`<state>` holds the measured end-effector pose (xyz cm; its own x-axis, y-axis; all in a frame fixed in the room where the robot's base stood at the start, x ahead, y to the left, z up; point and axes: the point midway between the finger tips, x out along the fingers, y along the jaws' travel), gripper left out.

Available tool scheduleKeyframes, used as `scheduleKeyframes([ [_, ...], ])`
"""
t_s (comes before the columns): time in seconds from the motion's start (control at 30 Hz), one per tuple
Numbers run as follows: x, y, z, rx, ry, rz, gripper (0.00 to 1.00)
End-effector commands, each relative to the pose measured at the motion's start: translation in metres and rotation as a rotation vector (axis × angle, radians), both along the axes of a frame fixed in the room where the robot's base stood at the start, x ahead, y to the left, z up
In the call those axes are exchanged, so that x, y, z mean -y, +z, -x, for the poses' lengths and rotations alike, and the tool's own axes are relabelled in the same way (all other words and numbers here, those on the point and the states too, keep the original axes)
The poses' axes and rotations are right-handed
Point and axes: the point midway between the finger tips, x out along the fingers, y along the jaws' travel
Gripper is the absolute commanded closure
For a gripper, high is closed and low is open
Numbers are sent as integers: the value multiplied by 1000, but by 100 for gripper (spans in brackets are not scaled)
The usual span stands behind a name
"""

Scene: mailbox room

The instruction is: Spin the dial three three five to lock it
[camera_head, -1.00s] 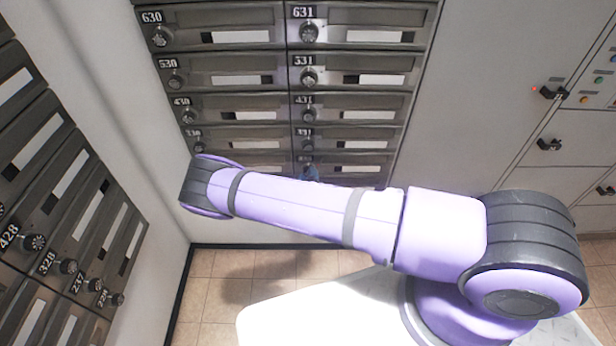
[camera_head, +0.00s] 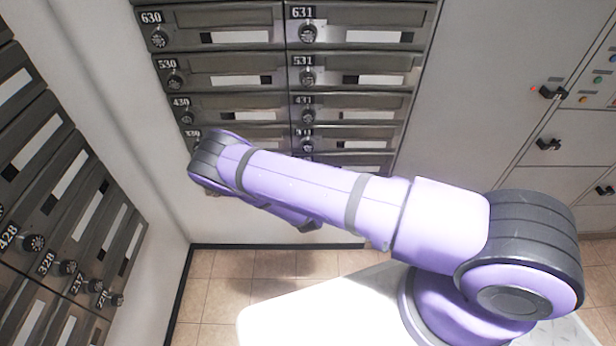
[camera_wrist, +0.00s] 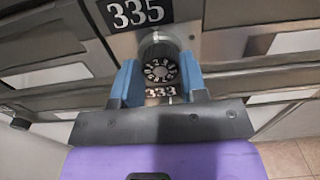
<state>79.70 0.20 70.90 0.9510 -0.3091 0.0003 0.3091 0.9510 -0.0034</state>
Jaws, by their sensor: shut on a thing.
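In the wrist view, a round dial (camera_wrist: 160,70) with white numerals on its face sits just below the black plate marked 335 (camera_wrist: 139,11). My gripper (camera_wrist: 160,76) has its two blue fingers on either side of this dial and is shut on it. In the head view, my purple arm covers the lower mailboxes, and the gripper and the 335 dial are hidden.
Mailbox rows with dials, such as 631 (camera_head: 309,33) and 530 (camera_head: 167,79), rise above my arm. More mailboxes (camera_head: 60,190) line the left wall. Grey cabinets with black handles (camera_head: 548,144) stand at the right. Tiled floor (camera_head: 215,285) is clear below.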

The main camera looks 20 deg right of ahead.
Motion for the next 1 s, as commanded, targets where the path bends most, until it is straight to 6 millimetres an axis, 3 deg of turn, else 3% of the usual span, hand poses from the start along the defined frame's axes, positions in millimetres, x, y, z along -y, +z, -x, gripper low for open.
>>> scheduleKeyframes([
  [0.63,0,-1,1,13,0,-50,84],
  [0.67,0,-1,1,13,0,-50,56],
  [0.77,0,-1,1,14,0,-49,35],
  [1.0,0,0,0,15,0,-49,35],
])
